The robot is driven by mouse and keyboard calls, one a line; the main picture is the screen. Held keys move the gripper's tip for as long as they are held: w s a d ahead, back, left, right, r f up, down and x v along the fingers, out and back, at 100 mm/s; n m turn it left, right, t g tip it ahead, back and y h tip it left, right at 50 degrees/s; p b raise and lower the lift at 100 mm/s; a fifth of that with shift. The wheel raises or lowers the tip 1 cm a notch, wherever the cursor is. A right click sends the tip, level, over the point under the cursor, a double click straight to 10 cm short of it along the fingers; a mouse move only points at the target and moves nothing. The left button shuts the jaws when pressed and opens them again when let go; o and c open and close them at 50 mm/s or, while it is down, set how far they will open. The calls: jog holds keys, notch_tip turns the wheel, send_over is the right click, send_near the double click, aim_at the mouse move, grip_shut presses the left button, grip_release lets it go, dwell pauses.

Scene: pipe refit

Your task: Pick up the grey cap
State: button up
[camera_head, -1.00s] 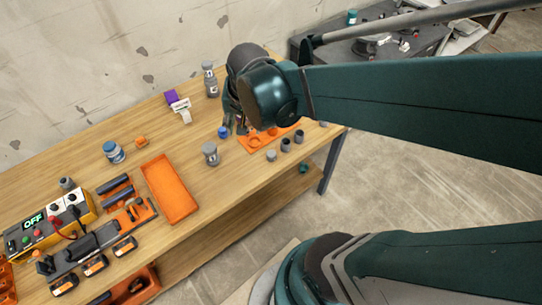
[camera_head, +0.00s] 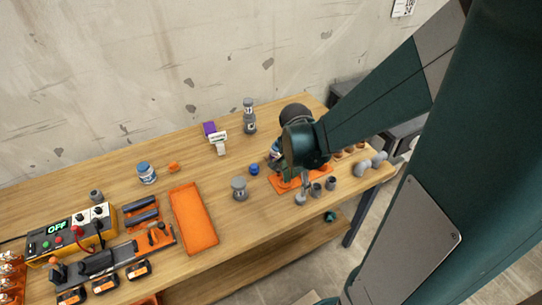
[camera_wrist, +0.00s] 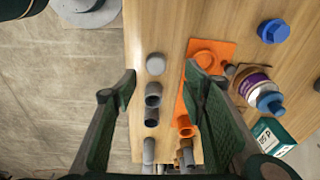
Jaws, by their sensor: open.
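The grey cap (camera_wrist: 156,64) is a small rounded piece near the table edge in the wrist view, at the end of a row with two hollow grey fittings (camera_wrist: 152,96). In the head view the cap (camera_head: 300,199) sits at the front edge, just below my gripper. My gripper (camera_wrist: 159,74) is open and empty. In the wrist view its fingers stand on either side of the cap's row, with the cap appearing between and slightly beyond the tips. The height gap is hard to judge. In the head view my wrist hides most of the fingers.
An orange holder (camera_wrist: 204,48) lies right beside the row, close to the right finger. A blue cap (camera_wrist: 273,31), a purple-labelled bottle (camera_wrist: 258,88) and a green box (camera_wrist: 270,136) stand farther right. Grey elbows (camera_head: 370,164) lie at the table's right end. Floor lies beyond the edge.

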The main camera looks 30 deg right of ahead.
aim_at(300, 197)
jog(key=shift+s+d+f+m, duration=0.1)
jog(key=shift+d+f+m, duration=0.3)
jog(key=shift+f, duration=0.35)
jog(key=shift+d+f+b, duration=0.1)
jog(key=shift+f+b, duration=0.3)
jog(key=shift+f, duration=0.85)
jog(key=shift+f, duration=0.1)
jog(key=shift+s+d+f+b, duration=0.15)
jog(key=shift+f+b, duration=0.35)
jog(key=shift+f, duration=0.75)
jog(key=shift+d+f+b, duration=0.2)
jog(key=shift+f+b, duration=0.25)
jog(key=shift+f, duration=0.8)
jog(key=c, duration=0.8)
